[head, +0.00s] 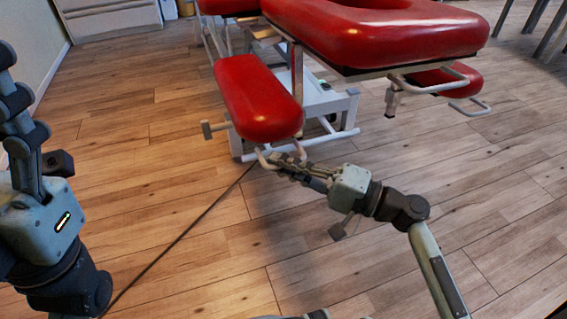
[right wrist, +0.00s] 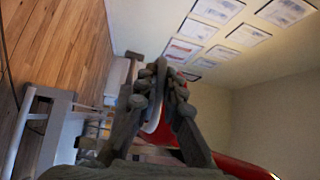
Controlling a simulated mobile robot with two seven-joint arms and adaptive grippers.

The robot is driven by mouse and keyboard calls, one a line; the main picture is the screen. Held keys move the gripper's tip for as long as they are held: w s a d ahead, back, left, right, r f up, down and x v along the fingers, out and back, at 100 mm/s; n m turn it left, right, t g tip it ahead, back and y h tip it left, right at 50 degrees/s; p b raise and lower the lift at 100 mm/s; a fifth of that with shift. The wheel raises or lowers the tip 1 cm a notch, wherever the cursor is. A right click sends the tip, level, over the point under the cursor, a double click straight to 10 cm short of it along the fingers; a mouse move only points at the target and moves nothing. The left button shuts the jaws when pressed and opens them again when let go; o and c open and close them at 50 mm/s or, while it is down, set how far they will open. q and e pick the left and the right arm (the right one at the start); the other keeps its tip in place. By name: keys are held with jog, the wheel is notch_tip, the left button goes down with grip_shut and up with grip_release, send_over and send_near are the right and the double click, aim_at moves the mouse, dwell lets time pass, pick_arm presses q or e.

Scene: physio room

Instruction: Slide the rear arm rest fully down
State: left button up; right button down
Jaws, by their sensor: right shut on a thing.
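The arm rest nearest me is a red pad (head: 258,98) beside the red treatment table (head: 385,35). A white bar handle (head: 265,160) sticks out below its near end. I cannot tell for sure that this is the rear one. My right gripper (head: 280,160) is shut on that handle. In the right wrist view the fingers (right wrist: 160,85) close around the pale curved bar (right wrist: 154,118), with red padding (right wrist: 245,168) behind. My left gripper (head: 12,85) is raised at the left edge, away from the table; its finger opening is unclear.
A second red arm rest (head: 446,80) with white bars sits at the table's right. The white base frame (head: 325,103) stands behind the near pad. A dark cable (head: 190,228) runs across the wooden floor. A white cabinet (head: 110,18) stands at the back left. Floor in front is mostly clear.

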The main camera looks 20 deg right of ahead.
jog(key=shift+s+f, duration=0.1)
jog(key=shift+f, duration=0.3)
jog(key=c, duration=1.9)
grip_release()
jog(key=shift+o, duration=1.3)
jog(key=shift+r, duration=0.1)
jog(key=r+v, duration=0.1)
jog(key=v, duration=1.1)
jog(key=shift+f, duration=0.4)
